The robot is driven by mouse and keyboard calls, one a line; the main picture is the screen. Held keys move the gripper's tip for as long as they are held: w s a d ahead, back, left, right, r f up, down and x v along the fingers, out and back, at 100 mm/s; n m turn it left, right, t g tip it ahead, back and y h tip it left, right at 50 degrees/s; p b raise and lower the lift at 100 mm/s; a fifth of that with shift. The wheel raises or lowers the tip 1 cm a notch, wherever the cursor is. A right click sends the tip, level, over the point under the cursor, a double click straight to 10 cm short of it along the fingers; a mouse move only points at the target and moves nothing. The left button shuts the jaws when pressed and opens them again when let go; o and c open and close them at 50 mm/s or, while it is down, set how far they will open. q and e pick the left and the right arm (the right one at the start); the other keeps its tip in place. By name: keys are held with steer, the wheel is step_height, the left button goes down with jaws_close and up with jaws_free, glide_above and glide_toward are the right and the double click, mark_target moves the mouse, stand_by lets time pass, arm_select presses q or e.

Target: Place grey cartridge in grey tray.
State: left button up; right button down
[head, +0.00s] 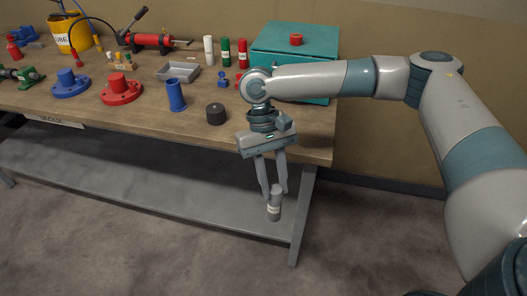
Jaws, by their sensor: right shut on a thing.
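The grey cartridge (274,204) is a small grey cylinder with a light label band. My right gripper (272,192) points down and is shut on it, holding it upright in front of the table's front edge, with the lower shelf behind it in the picture. The grey tray (178,75) is a shallow rectangular metal tray on the tabletop, up and left of the gripper. No contents show in it. My left gripper is not in the head view.
The wooden table (150,108) holds a teal box (298,50), white (208,50), green (226,52) and red (242,54) cylinders, a blue cup (177,95), a black puck (216,114), and blue (70,84) and red (121,90) flanged parts. A grey shelf (150,185) lies below.

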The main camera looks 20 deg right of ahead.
steer(key=s+x, duration=0.1)
steer(key=x, duration=1.3)
steer(key=shift+a, duration=0.15)
steer(key=shift+r, duration=0.1)
